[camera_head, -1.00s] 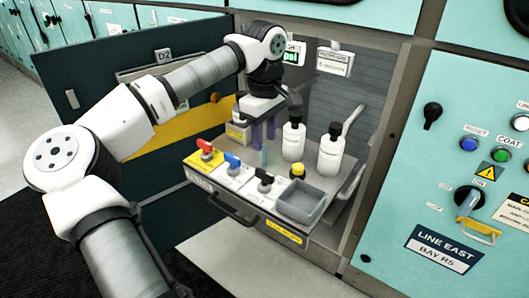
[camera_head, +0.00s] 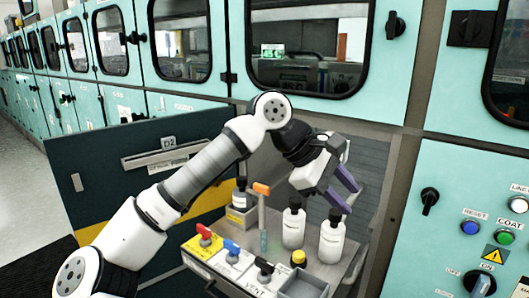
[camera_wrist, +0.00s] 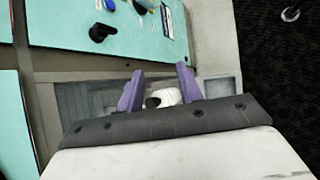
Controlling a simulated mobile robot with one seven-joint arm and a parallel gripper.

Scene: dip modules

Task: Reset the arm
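My gripper (camera_head: 345,190) is raised above the right side of the pull-out drawer, tilted, with its two purple fingers apart. In the wrist view my gripper (camera_wrist: 160,80) shows both fingers spread, with nothing clasped between them. A white rounded shape (camera_wrist: 168,97), which I cannot name for sure, shows beyond and between them. A dipping tool with an orange top (camera_head: 262,189) and a teal shaft stands upright on the drawer, left of my gripper and apart from it.
Two white bottles (camera_head: 293,228) (camera_head: 332,238) stand just below my gripper. The drawer also carries red (camera_head: 204,231), blue (camera_head: 231,247) and black (camera_head: 264,265) handles, a yellow knob (camera_head: 298,258) and a grey bin (camera_head: 304,284). The open D2 door (camera_head: 110,180) is left; teal cabinets surround the bay.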

